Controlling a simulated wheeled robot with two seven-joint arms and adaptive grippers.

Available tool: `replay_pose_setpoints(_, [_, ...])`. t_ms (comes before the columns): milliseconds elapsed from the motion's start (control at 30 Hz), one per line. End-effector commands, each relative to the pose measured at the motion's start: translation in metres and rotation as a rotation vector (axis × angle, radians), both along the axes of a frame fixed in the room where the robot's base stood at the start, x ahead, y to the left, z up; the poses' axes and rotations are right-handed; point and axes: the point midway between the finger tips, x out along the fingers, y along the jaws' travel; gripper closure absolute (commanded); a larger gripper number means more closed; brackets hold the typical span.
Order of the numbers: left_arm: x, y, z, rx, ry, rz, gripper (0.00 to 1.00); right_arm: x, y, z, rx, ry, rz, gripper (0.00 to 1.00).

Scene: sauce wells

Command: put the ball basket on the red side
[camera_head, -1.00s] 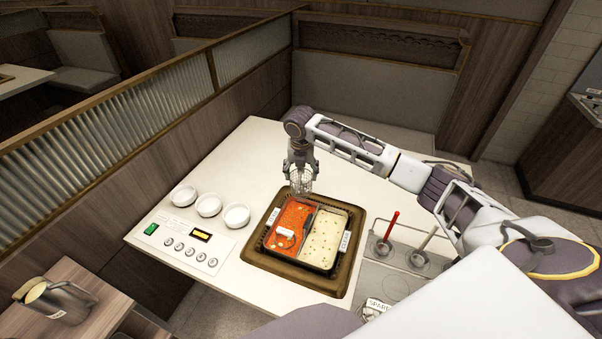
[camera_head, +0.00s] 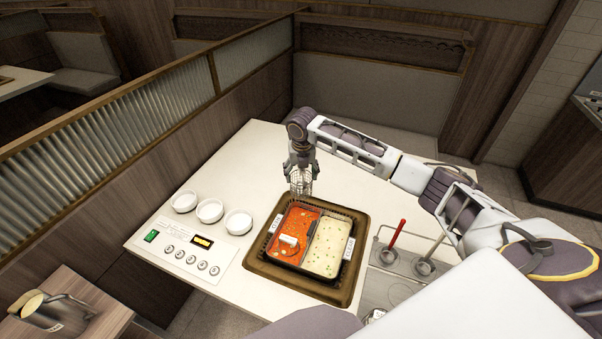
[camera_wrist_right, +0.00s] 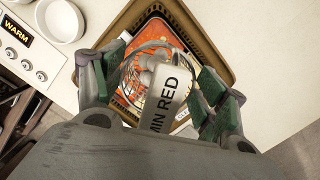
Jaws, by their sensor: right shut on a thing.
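My right gripper (camera_head: 301,160) is shut on the wire ball basket (camera_head: 301,184), which hangs below the jaws by the far edge of the pot. The divided pot has a red side (camera_head: 284,255) on the left and a pale side (camera_head: 325,258) on the right. From the head view I cannot tell how high the basket is. My left gripper is out of view.
The pot sits in a brown tray (camera_head: 262,270). Three white bowls (camera_head: 210,210) and a control panel (camera_head: 190,248) are at the left. A red-handled ladle (camera_head: 396,237) and a second ladle (camera_head: 436,246) stand at the right. The table is clear behind the pot.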

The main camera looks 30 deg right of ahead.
Motion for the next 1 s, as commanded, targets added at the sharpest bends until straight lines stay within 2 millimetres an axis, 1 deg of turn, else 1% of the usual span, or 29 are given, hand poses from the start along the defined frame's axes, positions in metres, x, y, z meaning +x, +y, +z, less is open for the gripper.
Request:
replay_pose_setpoints(267, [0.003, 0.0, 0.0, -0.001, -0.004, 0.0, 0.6, 0.0, 0.0, -0.01, 0.0, 0.0, 0.0, 0.56])
replay_pose_setpoints(633, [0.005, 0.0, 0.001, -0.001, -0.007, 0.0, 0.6, 0.0, 0.0, -0.028, 0.0, 0.001, 0.0, 0.56])
replay_pose_setpoints(1000, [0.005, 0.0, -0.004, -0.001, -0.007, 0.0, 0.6, 0.0, 0.0, -0.046, 0.001, -0.001, 0.0, 0.56])
